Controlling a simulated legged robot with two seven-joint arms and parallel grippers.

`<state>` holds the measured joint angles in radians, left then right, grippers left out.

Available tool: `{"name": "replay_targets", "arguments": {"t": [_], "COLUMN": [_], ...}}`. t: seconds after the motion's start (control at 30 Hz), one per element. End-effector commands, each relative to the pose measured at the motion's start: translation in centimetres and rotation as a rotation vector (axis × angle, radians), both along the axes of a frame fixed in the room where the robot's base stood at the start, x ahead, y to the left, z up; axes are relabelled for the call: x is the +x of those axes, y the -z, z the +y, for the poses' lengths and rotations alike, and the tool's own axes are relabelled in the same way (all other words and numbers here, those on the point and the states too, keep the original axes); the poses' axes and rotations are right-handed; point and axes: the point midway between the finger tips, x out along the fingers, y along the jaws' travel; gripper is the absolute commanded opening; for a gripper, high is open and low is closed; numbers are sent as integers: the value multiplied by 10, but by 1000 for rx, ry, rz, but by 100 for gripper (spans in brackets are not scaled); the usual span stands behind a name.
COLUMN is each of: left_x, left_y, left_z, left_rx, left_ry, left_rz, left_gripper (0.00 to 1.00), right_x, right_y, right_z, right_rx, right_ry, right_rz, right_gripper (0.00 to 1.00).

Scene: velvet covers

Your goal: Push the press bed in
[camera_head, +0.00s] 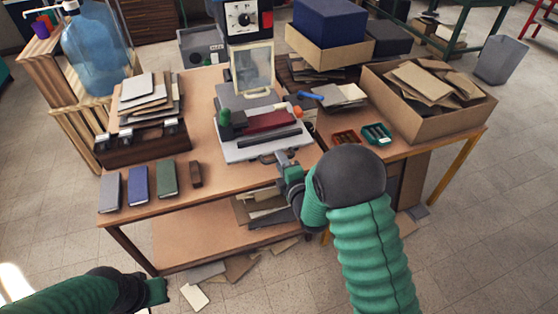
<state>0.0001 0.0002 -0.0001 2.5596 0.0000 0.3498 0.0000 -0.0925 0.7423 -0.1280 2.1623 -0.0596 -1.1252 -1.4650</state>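The press (250,70) stands at the back of the wooden table, with a pale upright framed plate and a dial unit behind it. Its light grey bed (240,152) sticks out toward me. A dark red piece (268,122) and dark bars lie on the bed. My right gripper (283,160) is at the bed's front edge, close to a handle there; I cannot tell whether it touches, and its finger opening is too small to make out. My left gripper (157,291) is low at the left, off the table, and its fingers are not clear.
Grey, blue and green books (138,185) lie at the table's front left. A cardboard box (430,105) of scraps and small red and green trays (376,134) are on the right. A water jug (95,50) stands back left. Loose sheets lie on the floor.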

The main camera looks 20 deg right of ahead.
Motion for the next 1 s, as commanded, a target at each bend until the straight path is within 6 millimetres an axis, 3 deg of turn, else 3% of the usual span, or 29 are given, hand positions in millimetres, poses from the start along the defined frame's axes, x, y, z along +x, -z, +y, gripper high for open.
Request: {"name": "replay_targets", "arguments": {"t": [0.13, 0.4, 0.7, 1.0], "left_x": [0, 0, 0, 0], "left_y": [0, 0, 0, 0], "left_z": [0, 0, 0, 0], "left_rx": [0, 0, 0, 0], "left_ry": [0, 0, 0, 0], "left_rz": [0, 0, 0, 0], "left_gripper": [0, 0, 0, 0], "right_x": [17, 20, 19, 18], "right_y": [4, 5, 6, 10], "right_z": [0, 0, 1, 1], "right_rx": [0, 0, 0, 0], "right_ry": [1, 1, 0, 0], "right_rz": [0, 1, 4, 13], "right_gripper": [34, 34, 0, 0]}}
